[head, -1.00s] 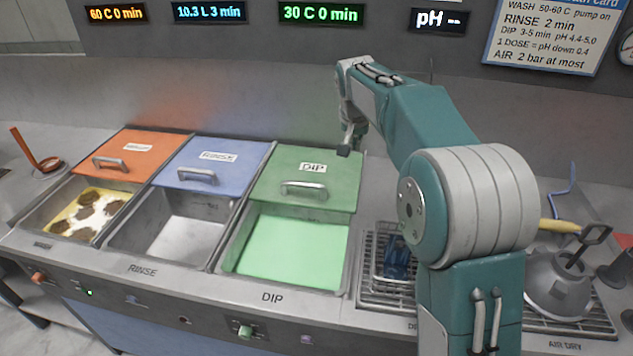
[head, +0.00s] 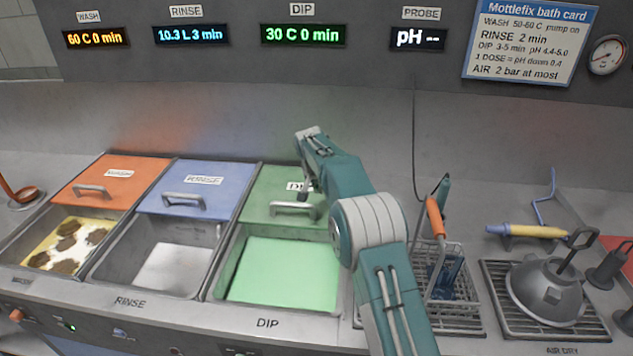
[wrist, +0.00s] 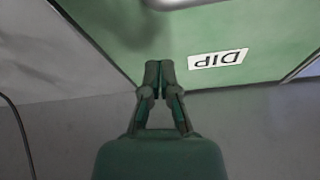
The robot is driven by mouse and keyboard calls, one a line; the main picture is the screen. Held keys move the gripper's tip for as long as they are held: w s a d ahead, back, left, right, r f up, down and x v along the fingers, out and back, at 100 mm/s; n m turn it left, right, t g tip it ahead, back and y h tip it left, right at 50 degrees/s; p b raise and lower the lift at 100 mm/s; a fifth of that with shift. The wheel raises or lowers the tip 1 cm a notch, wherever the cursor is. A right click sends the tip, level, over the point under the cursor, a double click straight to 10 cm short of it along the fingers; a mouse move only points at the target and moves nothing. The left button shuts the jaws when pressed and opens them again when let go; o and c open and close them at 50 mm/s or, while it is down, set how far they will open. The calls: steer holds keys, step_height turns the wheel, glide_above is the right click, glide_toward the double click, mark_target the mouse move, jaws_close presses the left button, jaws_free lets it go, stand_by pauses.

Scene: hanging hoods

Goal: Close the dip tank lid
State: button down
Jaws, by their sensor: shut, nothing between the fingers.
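The green dip tank lid (head: 268,187) covers only the back part of the dip tank. Its metal handle (head: 296,208) lies along its front edge. The front of the dip tank is open and shows pale green liquid (head: 283,270). My gripper (head: 306,192) is over the right rear part of the lid, behind the handle. In the wrist view my gripper (wrist: 160,82) is shut and empty, near the lid's back edge beside the DIP label (wrist: 217,59). I cannot tell whether the fingertips touch the lid.
The blue rinse lid (head: 203,180) and orange wash lid (head: 118,183) stand left, both part open. A wire basket (head: 447,285) with an orange-handled tool is right of my arm. A metal funnel-like piece (head: 545,290) sits on the far right rack.

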mark_target(314, 203)
steer(key=x, duration=0.3)
steer(key=shift+a, duration=0.15)
steer(key=shift+s+a, duration=0.4)
steer(key=shift+s, duration=0.6)
steer(key=shift+s+a, duration=0.3)
steer(key=shift+s, duration=0.55)
steer(key=shift+s, duration=0.15)
